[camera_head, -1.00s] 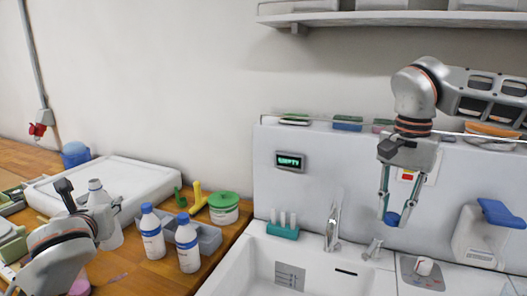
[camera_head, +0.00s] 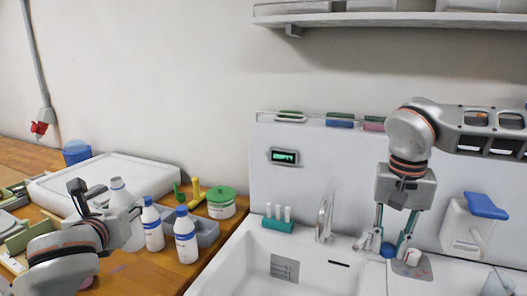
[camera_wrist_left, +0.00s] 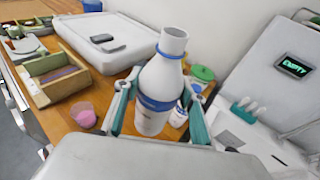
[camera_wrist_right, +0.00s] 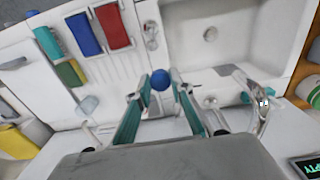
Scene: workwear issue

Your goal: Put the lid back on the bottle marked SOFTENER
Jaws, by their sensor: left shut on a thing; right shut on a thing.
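A white bottle (camera_head: 118,186) with a bare, lidless neck is held upright in my left gripper (camera_head: 112,212) at the left of the head view. In the left wrist view the bottle (camera_wrist_left: 158,95) shows a blue label and blue neck ring; I cannot read its marking. The left gripper's teal fingers (camera_wrist_left: 155,100) are shut on its sides. My right gripper (camera_head: 388,248) is shut on a small blue lid (camera_head: 388,250) by the sink's right side, far from the bottle. The lid (camera_wrist_right: 160,79) also shows between the fingertips in the right wrist view.
The sink (camera_head: 262,262) and tap (camera_head: 326,215) lie between my grippers. A blue-topped white container (camera_head: 466,228) stands at right.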

